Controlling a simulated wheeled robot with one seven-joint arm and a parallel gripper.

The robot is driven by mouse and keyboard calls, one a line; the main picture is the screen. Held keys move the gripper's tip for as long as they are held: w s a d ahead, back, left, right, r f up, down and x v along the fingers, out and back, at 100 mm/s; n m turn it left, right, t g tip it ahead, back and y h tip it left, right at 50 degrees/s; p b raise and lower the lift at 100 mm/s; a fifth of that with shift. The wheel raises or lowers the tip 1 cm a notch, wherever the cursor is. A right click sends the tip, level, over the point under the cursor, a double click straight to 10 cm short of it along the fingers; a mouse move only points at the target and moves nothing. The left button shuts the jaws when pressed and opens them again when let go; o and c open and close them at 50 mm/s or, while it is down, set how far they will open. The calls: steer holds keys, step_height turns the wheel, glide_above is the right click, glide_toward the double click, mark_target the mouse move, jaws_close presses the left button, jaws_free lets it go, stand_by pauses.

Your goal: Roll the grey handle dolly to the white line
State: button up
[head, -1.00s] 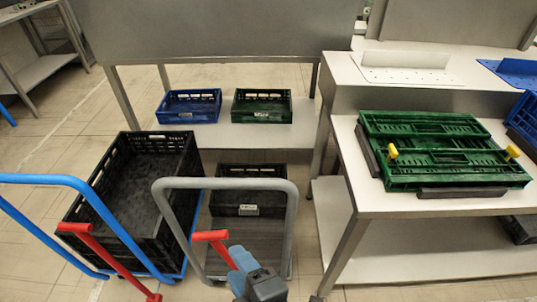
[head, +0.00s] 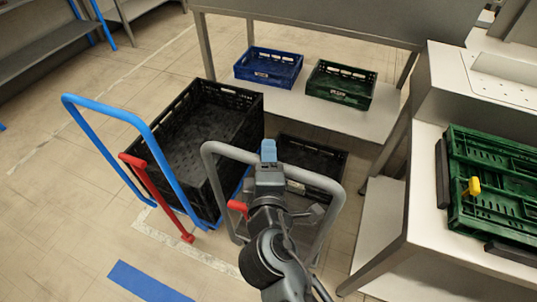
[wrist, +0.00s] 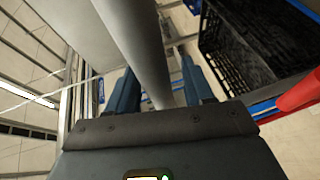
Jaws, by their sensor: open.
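The grey handle (head: 214,185) of the dolly stands upright in the middle of the head view. The dolly carries a low black crate (head: 325,158), and its deck is mostly hidden behind my arm. My gripper (head: 268,150) is at the top bar of the handle. In the wrist view, my gripper (wrist: 160,80) has its two blue fingers apart, with the grey bar (wrist: 143,50) running between them; I cannot tell whether they touch it. A white line (head: 185,243) lies on the floor in front of the dollies, partly hidden by my arm.
A blue-handled dolly (head: 150,133) with a large black crate (head: 250,110) stands close on the left, a red bar (head: 155,195) beside it. A table (head: 400,240) with green crates (head: 500,200) is close on the right. Floor at the left is clear.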

steer(key=shift+w, duration=0.45)
steer(key=shift+c, duration=0.2)
jaws_close()
